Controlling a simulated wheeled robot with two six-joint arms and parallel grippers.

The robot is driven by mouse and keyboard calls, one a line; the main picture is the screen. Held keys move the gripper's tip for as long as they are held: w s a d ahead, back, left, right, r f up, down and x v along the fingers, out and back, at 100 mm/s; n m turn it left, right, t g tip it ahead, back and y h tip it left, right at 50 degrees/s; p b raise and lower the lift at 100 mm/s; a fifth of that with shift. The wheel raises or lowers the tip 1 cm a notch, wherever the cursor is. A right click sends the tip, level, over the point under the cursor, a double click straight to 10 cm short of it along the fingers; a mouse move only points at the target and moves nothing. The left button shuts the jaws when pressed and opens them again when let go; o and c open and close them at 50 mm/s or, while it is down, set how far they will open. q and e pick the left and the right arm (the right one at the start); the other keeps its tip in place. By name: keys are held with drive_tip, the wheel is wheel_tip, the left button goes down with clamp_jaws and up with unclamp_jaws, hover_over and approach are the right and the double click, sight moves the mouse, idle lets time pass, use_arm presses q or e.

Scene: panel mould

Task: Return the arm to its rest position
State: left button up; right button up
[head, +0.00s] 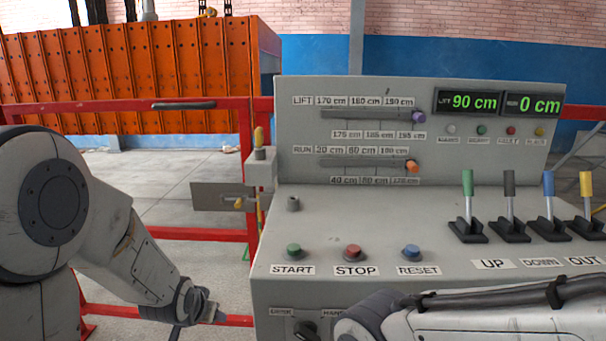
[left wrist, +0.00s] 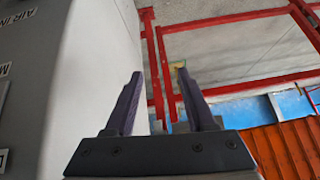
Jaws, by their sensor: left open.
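My left arm (head: 130,245) comes in from the left in the head view and reaches down beside the console. Its wrist end (head: 205,308) is left of the grey control console (head: 330,225), low and apart from the START button. In the left wrist view my left gripper (left wrist: 160,90) has its two dark fingers spread, with nothing between them. The console's side wall (left wrist: 95,80) is close on the left there. Part of my right arm (head: 470,322) crosses the bottom right of the head view; its gripper is not visible.
START (head: 293,251), STOP (head: 353,251) and RESET (head: 411,252) buttons sit on the console, with several coloured levers at right. Displays (head: 499,103) read 90 cm and 0 cm. A red rail (head: 180,234) and orange panel mould (head: 130,75) stand behind.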

use_arm(q)
drive_tip(key=s+d+n+g, duration=0.15)
drive_tip(key=s+g, duration=0.35)
drive_tip(key=s, duration=0.9)
drive_tip(key=s+d+r+m+g+h, duration=0.1)
drive_tip(key=s+d+r+m, duration=0.25)
drive_tip(key=s+d, duration=0.3)
drive_tip(key=s+d+r+m+g, duration=0.1)
drive_tip(key=s+d+r+m, duration=0.1)
drive_tip(key=s+d+m, duration=0.35)
wheel_tip(320, 180, up, 16)
drive_tip(key=d+n+p, duration=0.1)
drive_tip(key=d+p, duration=0.1)
drive_tip(key=p, duration=1.4)
drive_tip(key=shift+s+n, duration=0.35)
drive_tip(key=shift+s, duration=0.05)
